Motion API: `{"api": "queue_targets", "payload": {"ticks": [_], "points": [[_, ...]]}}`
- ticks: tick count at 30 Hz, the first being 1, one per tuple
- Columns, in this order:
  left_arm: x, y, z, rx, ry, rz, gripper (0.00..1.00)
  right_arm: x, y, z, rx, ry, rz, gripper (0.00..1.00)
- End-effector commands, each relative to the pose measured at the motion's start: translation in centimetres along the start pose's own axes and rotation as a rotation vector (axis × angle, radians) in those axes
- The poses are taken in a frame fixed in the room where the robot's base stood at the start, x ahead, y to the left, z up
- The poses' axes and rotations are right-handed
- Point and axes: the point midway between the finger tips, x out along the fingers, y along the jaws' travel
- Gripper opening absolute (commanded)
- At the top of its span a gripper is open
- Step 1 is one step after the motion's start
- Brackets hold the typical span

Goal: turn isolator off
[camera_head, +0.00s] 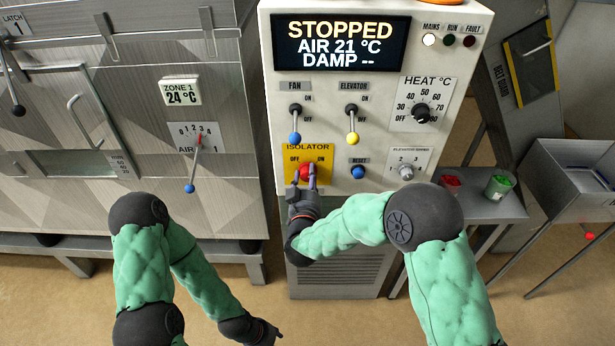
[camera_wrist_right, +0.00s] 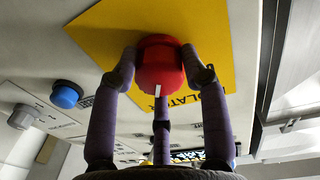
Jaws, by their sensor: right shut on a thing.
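The isolator is a red round knob (camera_head: 306,173) on a yellow plate (camera_head: 323,154) marked OFF at the left and ON at the right, low on the control panel. My right gripper (camera_head: 305,178) is at the knob with its fingers around it. In the right wrist view the fingers close on the sides of the red knob (camera_wrist_right: 159,62), and a white mark shows on its edge. The fingers partly hide the knob in the head view, so I cannot tell which way it points. My left gripper (camera_head: 272,333) hangs low, away from the panel; its fingers are too small to judge.
The display (camera_head: 340,44) reads STOPPED. The blue-tipped fan lever (camera_head: 295,125) and yellow-tipped elevator lever (camera_head: 352,125) are above the isolator. The blue reset button (camera_head: 358,171) is close at its right. A side table (camera_head: 488,208) with red and green containers stands further right.

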Motion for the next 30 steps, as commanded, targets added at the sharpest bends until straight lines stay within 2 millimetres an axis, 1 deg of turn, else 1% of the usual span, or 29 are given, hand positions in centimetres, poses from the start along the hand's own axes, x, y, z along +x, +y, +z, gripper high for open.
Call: {"api": "queue_targets", "payload": {"ticks": [1, 30], "points": [[-0.2, 0.1, 0.0, 0.0, 0.0, 0.0, 0.4, -0.1, 0.0, 0.3, -0.043, -0.006, -0.003, 0.12], [-2.5, 0.9, 0.1, 0.0, 0.0, 0.0, 0.4, -0.2, 0.2, 0.6, -0.961, 0.04, -0.014, 0.12]]}}
